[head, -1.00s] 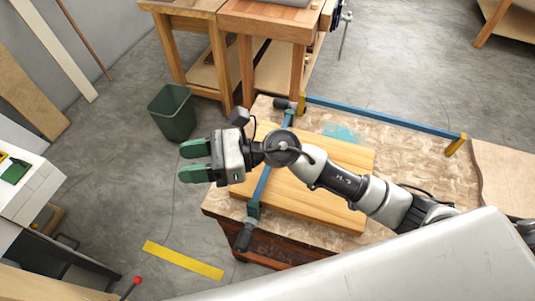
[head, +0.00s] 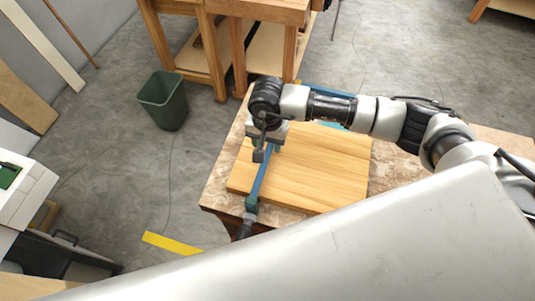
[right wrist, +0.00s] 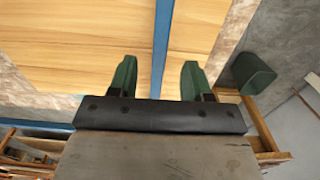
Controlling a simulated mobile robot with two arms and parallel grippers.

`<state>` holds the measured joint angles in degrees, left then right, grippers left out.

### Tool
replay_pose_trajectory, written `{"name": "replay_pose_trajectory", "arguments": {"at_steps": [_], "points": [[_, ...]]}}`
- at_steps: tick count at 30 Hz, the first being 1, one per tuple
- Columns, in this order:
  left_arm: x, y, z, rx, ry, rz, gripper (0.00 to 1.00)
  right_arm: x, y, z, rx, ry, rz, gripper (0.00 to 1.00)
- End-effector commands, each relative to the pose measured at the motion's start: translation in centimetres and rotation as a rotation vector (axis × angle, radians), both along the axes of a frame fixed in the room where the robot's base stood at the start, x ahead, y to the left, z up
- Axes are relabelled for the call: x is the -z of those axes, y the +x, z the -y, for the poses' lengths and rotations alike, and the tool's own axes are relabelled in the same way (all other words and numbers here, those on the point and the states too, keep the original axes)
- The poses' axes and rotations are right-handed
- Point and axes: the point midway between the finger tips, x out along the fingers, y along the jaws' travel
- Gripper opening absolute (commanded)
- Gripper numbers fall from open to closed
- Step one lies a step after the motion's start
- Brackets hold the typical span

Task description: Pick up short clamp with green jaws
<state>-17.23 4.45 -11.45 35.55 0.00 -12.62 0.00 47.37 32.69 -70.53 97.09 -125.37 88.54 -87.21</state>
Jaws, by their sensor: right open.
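The short clamp with green jaws (head: 263,180) lies along the left side of a wooden panel, its blue bar running up and down the picture. Its near green jaw (head: 251,204) and dark handle show at the panel's front left. Its far end is hidden behind my right arm. My right gripper (head: 266,148) points down over the bar, open and empty. In the right wrist view the blue bar (right wrist: 163,40) passes between the two spread green fingers (right wrist: 158,78) without visible contact. My left gripper is not in view.
The wooden panel (head: 330,170) rests on a worktable (head: 222,170). A blue-barred long clamp (head: 328,91) lies behind, partly covered by my arm. A green bin (head: 165,100) stands on the floor to the left. A wooden bench (head: 265,15) is at the back.

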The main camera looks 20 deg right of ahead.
Motion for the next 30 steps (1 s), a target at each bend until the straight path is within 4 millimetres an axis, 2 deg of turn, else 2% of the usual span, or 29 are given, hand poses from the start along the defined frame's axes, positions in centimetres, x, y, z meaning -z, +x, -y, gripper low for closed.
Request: {"name": "replay_pose_trajectory", "arguments": {"at_steps": [5, 10, 15, 23, 30], "points": [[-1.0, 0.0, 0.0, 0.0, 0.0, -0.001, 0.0, 1.1, -0.1, 0.0, 0.002, 0.001, -0.003, 0.49], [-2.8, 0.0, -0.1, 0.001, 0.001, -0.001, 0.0, 3.4, -0.3, 0.0, 0.002, 0.002, -0.005, 0.49], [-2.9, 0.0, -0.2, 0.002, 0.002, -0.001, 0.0, 5.4, -0.1, 0.0, 0.001, 0.002, -0.001, 0.49], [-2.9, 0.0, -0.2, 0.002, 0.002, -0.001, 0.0, 5.7, -0.1, 0.0, 0.0, 0.003, 0.001, 0.49], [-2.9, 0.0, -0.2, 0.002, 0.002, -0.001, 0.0, 5.7, -0.1, 0.0, 0.001, 0.003, 0.001, 0.12]]}}
